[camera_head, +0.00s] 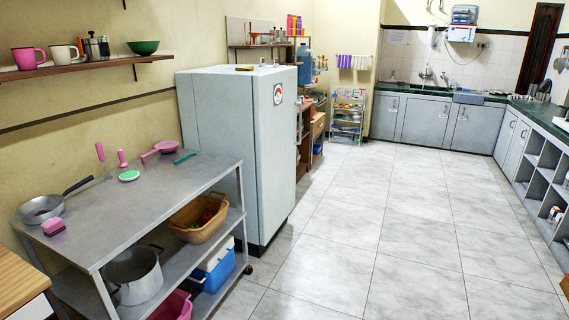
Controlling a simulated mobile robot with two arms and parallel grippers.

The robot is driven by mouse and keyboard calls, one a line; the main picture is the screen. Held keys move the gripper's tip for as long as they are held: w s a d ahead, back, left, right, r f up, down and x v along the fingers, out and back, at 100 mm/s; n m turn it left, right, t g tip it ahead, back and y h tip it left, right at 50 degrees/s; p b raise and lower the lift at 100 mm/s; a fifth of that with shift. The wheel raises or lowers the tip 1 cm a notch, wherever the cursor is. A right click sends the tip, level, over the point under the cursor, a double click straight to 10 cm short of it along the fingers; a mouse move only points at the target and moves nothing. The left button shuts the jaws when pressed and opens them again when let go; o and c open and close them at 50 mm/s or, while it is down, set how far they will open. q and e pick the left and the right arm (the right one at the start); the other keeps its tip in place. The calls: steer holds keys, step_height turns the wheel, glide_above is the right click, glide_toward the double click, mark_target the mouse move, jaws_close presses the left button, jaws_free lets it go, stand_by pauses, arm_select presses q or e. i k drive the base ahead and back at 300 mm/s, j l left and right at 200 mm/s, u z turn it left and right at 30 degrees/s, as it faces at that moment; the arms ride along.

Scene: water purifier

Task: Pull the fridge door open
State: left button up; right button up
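The fridge (222,145) is a tall pale grey-white cabinet standing against the left wall, just beyond the metal table. Its narrow-looking front, the fridge door (273,165), faces right toward the open floor and carries a round red and white sticker near the top. The door looks closed, with no gap that I can make out. Neither my left nor my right gripper is in view.
A metal table (150,205) with pans and pink utensils stands at the near left, a blue cooler (212,265) on its lower shelf. Shelves and a water bottle (304,63) stand behind the fridge. The tiled floor (390,220) is clear; cabinets (425,119) line the back.

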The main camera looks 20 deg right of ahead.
mark_target(275, 91)
steer(key=i+l+z, duration=0.55)
steer(key=i, duration=0.3)
steer(key=i+z, duration=0.4)
steer(key=i, duration=1.6)
